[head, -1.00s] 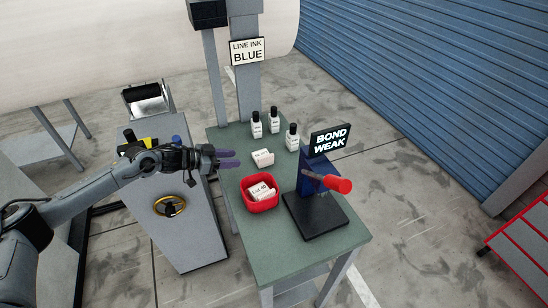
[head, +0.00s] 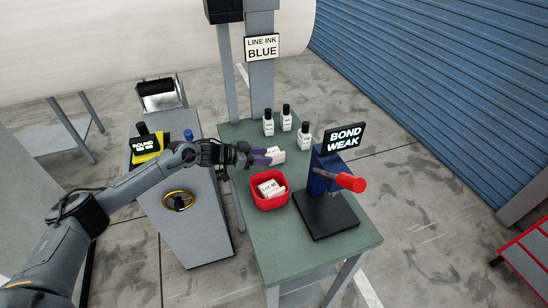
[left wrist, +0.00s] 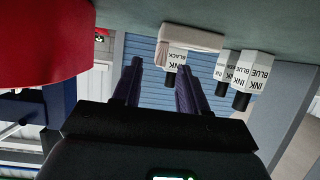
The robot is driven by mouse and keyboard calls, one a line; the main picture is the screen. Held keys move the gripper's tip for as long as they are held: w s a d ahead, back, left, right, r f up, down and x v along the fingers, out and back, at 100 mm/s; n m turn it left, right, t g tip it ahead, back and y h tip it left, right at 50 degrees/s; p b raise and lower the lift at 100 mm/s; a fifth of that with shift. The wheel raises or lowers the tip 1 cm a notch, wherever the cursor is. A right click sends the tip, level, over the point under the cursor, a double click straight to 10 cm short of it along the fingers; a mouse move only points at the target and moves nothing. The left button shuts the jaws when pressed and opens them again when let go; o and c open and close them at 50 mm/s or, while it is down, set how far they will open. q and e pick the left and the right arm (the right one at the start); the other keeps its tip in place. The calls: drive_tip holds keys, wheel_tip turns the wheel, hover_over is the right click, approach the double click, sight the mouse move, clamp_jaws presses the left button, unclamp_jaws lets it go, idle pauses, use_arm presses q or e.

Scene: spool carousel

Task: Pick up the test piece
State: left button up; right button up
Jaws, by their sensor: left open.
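A small white block (head: 277,154), which I take to be the test piece, lies on the green bench behind the red bin. It also shows in the left wrist view (left wrist: 192,38), beyond my fingers. My left gripper (head: 264,156) is open and comes in from the left, its purple fingertips right at the block's left side in the head view. In the left wrist view the two fingers (left wrist: 160,78) are apart with nothing held between them. I cannot tell whether the fingertips touch the block. My right gripper is in neither view.
A red bin (head: 270,204) with labelled white pieces stands just in front of the block. Several ink bottles (head: 286,120) stand behind it. A press with a red handle (head: 351,182) and a BOND WEAK sign (head: 345,137) stands to the right. The bench's front right corner (head: 355,243) is clear.

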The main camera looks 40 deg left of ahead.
sight(279, 157)
use_arm(q)
drive_tip(key=shift+x, duration=1.15)
clamp_jaws()
